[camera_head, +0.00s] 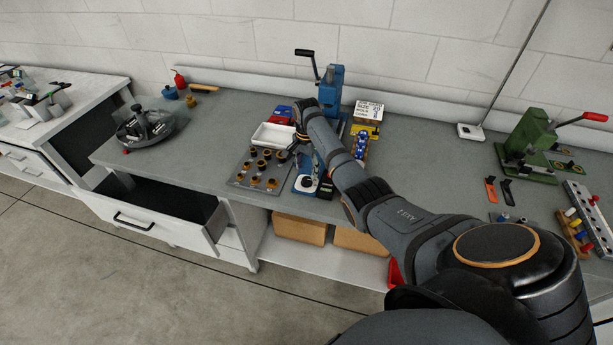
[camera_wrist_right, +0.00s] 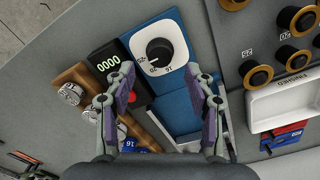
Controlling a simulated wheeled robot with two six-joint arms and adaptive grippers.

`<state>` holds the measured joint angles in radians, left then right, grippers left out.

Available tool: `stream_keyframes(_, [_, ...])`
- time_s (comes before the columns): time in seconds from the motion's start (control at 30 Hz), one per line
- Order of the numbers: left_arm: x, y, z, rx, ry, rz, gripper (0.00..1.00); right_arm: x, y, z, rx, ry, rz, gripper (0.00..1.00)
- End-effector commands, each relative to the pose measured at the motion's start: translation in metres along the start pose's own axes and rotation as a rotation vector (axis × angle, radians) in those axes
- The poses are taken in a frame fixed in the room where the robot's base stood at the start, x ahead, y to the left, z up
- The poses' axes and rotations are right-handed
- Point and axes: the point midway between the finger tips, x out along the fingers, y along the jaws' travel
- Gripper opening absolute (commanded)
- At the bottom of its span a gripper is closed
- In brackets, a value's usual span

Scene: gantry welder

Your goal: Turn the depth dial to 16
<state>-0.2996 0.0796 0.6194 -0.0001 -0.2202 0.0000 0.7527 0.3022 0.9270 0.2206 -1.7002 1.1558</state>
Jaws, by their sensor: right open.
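The depth dial (camera_wrist_right: 158,51) is a black round knob on a white plate with a blue surround, at the top centre of the right wrist view. A white mark on the knob points to its lower left, and small numerals lie around its lower side. In the head view the dial's white plate (camera_head: 307,184) is near the table's front edge. My right gripper (camera_wrist_right: 161,103) is open and empty, its two purple-padded fingers apart, below the knob in the wrist view and not touching it. In the head view my right arm mostly hides this gripper (camera_head: 301,139). My left gripper is not in view.
A black counter (camera_wrist_right: 109,62) reading 0000 stands beside the dial. A blue press (camera_head: 331,84) stands behind. The table's left middle is clear.

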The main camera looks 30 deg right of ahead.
Motion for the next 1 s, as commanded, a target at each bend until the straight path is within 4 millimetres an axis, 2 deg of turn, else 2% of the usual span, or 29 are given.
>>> stream_keyframes(0.1, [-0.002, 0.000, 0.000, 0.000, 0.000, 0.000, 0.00, 0.023, 0.001, 0.001, 0.000, -0.003, 0.003, 0.54])
stream_keyframes(0.23, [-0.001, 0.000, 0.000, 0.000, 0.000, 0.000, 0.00, 0.042, 0.000, 0.000, 0.000, -0.002, 0.001, 0.54])
stream_keyframes(0.37, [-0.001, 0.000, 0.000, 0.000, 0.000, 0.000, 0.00, 0.050, 0.000, 0.000, -0.001, -0.001, 0.000, 0.54])
stream_keyframes(0.6, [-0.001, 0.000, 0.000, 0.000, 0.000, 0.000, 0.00, 0.051, 0.000, 0.000, -0.001, 0.000, -0.001, 0.54])
stream_keyframes(0.67, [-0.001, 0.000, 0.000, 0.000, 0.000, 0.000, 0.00, 0.051, 0.000, 0.000, -0.001, 0.000, -0.001, 0.48])
stream_keyframes(1.0, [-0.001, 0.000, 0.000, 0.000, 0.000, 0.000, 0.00, 0.051, 0.000, 0.000, -0.001, 0.000, 0.000, 0.01])
